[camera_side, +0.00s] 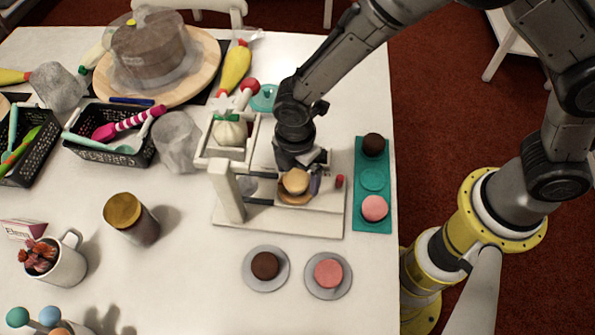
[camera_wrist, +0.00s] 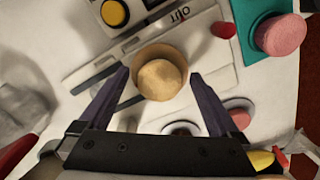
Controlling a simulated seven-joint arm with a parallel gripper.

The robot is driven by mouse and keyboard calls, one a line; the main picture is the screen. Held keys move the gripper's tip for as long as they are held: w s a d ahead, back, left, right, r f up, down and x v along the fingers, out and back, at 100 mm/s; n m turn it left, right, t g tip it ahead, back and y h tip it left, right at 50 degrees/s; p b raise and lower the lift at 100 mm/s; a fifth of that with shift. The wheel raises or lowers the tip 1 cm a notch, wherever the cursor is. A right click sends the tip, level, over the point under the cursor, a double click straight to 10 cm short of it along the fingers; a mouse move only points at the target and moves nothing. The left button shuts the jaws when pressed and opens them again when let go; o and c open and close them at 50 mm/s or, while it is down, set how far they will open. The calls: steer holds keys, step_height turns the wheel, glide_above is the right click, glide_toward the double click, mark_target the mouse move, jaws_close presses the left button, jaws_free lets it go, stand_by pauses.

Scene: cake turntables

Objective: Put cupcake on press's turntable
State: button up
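A tan-topped cupcake (camera_side: 295,181) sits at the white press (camera_side: 240,218), above its base. A brown round rim (camera_side: 293,200) shows under it; I cannot tell whether this is the cupcake's wrapper or a turntable. In the wrist view the cupcake (camera_wrist: 160,80) lies between my fingertips, with gaps on both sides. My gripper (camera_side: 302,172) reaches down over the cupcake in the side view. It is open in the wrist view (camera_wrist: 159,76), its dark fingers spread around the cupcake without visible contact. My gripper hides part of the press.
A teal tray (camera_side: 372,218) with a brown and a pink cake stands right of the press. Two plates with a brown cake (camera_side: 265,265) and a pink cake (camera_side: 328,272) lie in front. A jar (camera_side: 130,218) and black baskets (camera_side: 110,150) stand left.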

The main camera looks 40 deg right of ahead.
mark_target(296, 178)
steer(key=shift+r, duration=0.1)
step_height(296, 178, up, 12)
steer(key=d+r+m+t, duration=0.1)
steer(key=d+r+m, duration=0.4)
steer(key=d+r, duration=0.3)
steer(key=s+d+r+m+t, duration=0.2)
steer(key=s+d+r+m, duration=0.1)
steer(key=s+d+m, duration=0.4)
steer(key=s+d+r+m+t, duration=0.2)
steer(key=s+d+m, duration=0.6)
steer(key=d, duration=0.2)
steer(key=shift+s+r+t, duration=0.25)
steer(key=shift+r+t, duration=0.05)
steer(key=shift+r, duration=0.1)
